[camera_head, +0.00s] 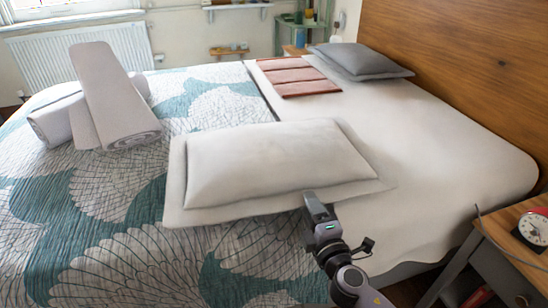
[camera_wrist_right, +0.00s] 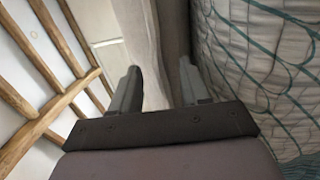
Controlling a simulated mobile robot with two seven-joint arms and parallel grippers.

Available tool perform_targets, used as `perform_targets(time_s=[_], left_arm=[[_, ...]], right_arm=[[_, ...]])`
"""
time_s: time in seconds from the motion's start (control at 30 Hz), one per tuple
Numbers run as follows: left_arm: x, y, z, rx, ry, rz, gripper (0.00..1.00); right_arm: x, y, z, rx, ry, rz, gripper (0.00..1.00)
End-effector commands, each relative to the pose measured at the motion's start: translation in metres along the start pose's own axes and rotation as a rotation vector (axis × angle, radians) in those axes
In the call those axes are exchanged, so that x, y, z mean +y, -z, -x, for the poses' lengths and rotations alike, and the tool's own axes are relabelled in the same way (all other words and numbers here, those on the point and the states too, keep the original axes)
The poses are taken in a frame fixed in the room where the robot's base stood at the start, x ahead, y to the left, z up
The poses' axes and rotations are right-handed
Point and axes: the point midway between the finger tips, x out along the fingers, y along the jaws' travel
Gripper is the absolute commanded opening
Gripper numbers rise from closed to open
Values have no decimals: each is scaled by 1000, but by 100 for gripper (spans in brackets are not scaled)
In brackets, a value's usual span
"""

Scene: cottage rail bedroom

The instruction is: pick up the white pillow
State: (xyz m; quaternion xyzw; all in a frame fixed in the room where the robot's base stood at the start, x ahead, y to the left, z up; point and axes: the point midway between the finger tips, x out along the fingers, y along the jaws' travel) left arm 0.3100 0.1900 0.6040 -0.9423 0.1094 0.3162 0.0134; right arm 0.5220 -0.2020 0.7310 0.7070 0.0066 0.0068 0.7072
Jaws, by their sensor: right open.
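The white pillow (camera_head: 265,160) lies flat on the bed, its wide flat border toward me. My right gripper (camera_head: 318,205) is at the pillow's near edge, right of its middle. In the right wrist view the gripper (camera_wrist_right: 162,84) is open, and the pale pillow edge (camera_wrist_right: 145,45) shows between and beyond its two fingers. I cannot tell whether the fingers touch the cloth. My left gripper is in neither view.
The bed has a teal and white quilt (camera_head: 120,250). Rolled towels (camera_head: 110,100) lie at the left, a grey pillow (camera_head: 360,62) and a folded reddish cloth (camera_head: 295,76) at the back. A wooden nightstand (camera_head: 515,240) with a clock (camera_head: 535,228) stands at the right.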

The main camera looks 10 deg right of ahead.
Motion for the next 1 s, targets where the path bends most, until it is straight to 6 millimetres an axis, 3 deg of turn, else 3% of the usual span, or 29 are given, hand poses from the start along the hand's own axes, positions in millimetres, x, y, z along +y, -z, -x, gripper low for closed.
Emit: perform_targets(time_s=[0.2, 0.47, 0.5, 0.63, 1.0], left_arm=[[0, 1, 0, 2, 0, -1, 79], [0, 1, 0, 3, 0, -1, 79], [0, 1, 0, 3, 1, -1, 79], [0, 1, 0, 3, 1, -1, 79], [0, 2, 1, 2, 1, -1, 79]], right_arm=[[0, 0, -21, 0, 0, 0, 46], [0, 0, -23, 0, 1, -1, 46], [0, 0, -23, 0, 1, -1, 42], [0, 0, -23, 0, 1, -1, 0], [3, 0, -24, -1, -4, -1, 0]])
